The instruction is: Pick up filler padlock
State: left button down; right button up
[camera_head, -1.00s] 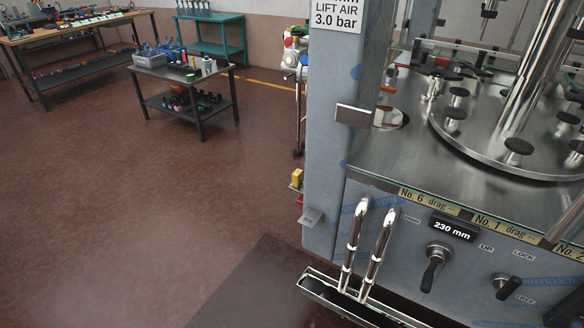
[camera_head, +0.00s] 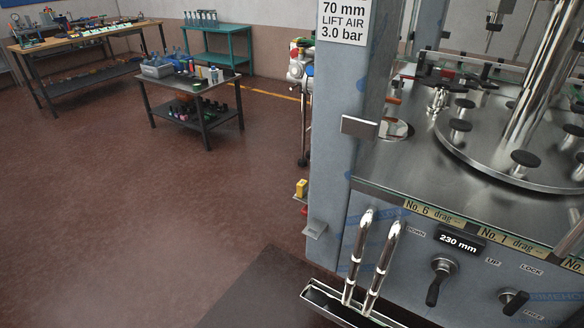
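A small yellow block (camera_head: 301,188) shows at the left side of the grey machine column, with a small red part (camera_head: 304,209) just below it. It may be the filler padlock, but it is too small to tell. The filler machine (camera_head: 337,170) fills the right of the view, with a grey column and a steel deck. Neither of my grippers is in view.
Two chrome levers (camera_head: 369,262) stand over a narrow metal tray at the machine's front. Black knobs, one of them (camera_head: 439,281) at left, sit on the front panel. A low table (camera_head: 190,97) stands back left. The red-brown floor (camera_head: 130,220) between is clear.

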aim_at(302, 187)
jog(key=i+j+z, duration=0.15)
jog(key=j, duration=0.25)
jog(key=i+j+z, duration=0.15)
jog(key=j, duration=0.3)
jog(key=i+j+z, duration=0.15)
jog(key=i+j, duration=0.15)
jog(key=j, duration=0.15)
jog(key=i+j+z, duration=0.15)
jog(key=j, duration=0.35)
jog(key=i+j+z, duration=0.15)
jog(key=j, duration=0.3)
jog(key=i+j+z, duration=0.15)
jog(key=j, duration=0.35)
jog(key=j+z, duration=0.15)
jog(key=j, duration=0.35)
